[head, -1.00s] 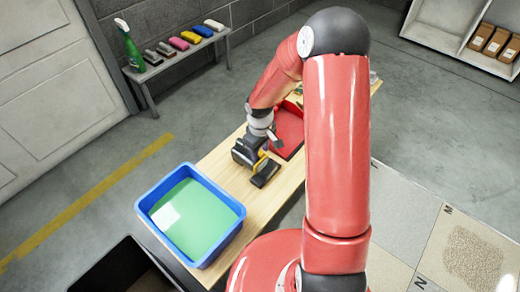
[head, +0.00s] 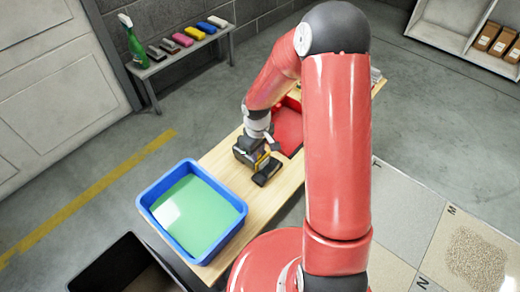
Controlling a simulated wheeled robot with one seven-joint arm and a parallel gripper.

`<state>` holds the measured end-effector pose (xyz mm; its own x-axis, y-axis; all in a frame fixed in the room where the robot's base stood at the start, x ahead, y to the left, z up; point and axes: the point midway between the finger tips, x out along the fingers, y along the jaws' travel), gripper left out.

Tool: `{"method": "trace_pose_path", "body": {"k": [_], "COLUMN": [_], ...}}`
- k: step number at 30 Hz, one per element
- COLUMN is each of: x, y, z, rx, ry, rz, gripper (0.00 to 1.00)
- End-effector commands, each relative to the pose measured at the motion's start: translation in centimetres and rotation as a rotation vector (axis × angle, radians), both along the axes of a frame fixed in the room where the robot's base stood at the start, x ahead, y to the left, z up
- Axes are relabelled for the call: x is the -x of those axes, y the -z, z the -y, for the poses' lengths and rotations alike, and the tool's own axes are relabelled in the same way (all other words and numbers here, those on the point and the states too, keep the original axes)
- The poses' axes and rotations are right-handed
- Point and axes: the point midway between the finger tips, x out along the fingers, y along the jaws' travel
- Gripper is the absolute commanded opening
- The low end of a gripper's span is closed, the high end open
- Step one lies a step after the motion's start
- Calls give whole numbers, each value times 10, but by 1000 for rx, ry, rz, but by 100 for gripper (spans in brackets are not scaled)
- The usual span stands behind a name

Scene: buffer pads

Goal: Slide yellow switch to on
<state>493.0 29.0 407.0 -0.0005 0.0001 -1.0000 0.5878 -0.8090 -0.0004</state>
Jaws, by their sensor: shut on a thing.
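A small dark device with a yellow part (head: 262,160) lies on the wooden bench, just right of the blue tray. The yellow part appears to be the switch. It is small and partly covered, so its on or off position cannot be told. A black block (head: 267,174) lies at its lower right. My gripper (head: 256,156) is low at the yellow part, at the end of my red arm, and appears shut on it. The fingertips are small and mostly hidden, so the exact contact cannot be seen.
A blue tray (head: 146,203) with green contents stands on the near end of the wooden bench (head: 215,160). A red surface (head: 288,132) lies behind the gripper. A shelf (head: 190,52) with a green spray bottle (head: 134,43) and several coloured blocks stands back left.

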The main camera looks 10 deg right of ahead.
Motion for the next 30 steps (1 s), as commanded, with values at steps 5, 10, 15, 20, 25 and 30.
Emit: {"method": "trace_pose_path", "body": {"k": [5, 10, 15, 20, 25, 30], "x": [0, 0, 0, -1, -1, -1], "y": [0, 0, 0, -13, -43, -68], "z": [0, 0, 0, 1, 1, 0], "rx": [0, 0, 0, 1, 1, 1], "ry": [0, 0, 0, 0, 1, 1], "rz": [0, 0, 0, 3, 6, 4], "gripper": [30, 42, 42, 42, 42, 42]}}
